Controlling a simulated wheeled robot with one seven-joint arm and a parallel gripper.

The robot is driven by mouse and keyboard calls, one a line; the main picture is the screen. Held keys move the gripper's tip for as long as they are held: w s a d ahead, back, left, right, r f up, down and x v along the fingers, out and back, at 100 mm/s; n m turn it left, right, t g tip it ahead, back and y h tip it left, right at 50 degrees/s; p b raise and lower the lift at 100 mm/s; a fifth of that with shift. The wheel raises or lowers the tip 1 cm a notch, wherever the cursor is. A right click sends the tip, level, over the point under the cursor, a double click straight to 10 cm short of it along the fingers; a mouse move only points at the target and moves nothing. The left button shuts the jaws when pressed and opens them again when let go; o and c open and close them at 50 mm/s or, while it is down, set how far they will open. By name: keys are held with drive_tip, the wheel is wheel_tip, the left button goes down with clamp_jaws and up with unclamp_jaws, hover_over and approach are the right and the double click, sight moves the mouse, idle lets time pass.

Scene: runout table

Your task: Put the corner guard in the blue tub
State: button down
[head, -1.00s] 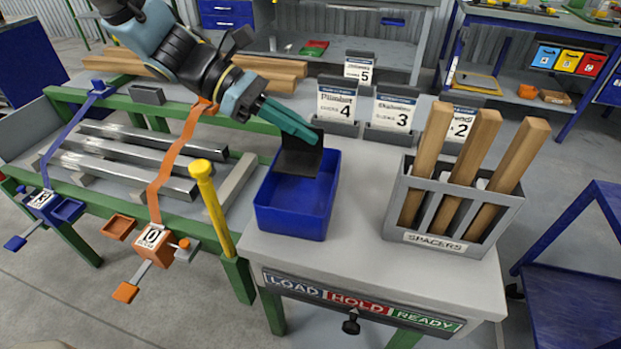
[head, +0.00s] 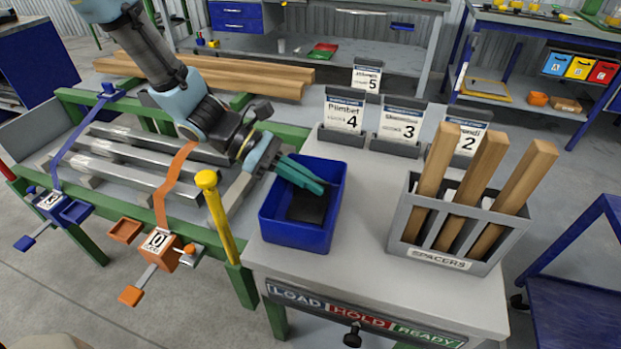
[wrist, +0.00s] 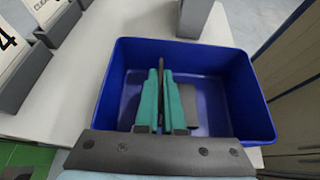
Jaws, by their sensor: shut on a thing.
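The blue tub (head: 297,238) stands on the grey table at its left end, and it fills the middle of the wrist view (wrist: 255,108). The dark corner guard (head: 308,207) is inside the tub's opening, low between its walls. In the wrist view one thin dark flange (wrist: 161,75) shows edge-on between the green fingers, and another flange lies to the right. My gripper (head: 318,187) reaches into the tub from the left and is shut on the corner guard. Whether the guard touches the tub floor I cannot tell.
A grey spacer rack (head: 440,240) with three wooden bars stands right of the tub. Numbered card holders (head: 343,118) stand behind it. A yellow post (head: 215,210) rises close at the tub's left. Metal bars and orange and blue straps lie further left.

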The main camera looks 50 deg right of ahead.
drive_tip(key=shift+f, duration=0.15)
drive_tip(key=c, duration=1)
unclamp_jaws()
drive_tip(key=shift+c, duration=0.2)
drive_tip(key=shift+r, duration=0.3)
drive_tip(key=shift+w+a, duration=0.1)
drive_tip(key=shift+w, duration=0.25)
drive_tip(key=b+v, duration=0.2)
drive_tip(key=v, duration=0.9)
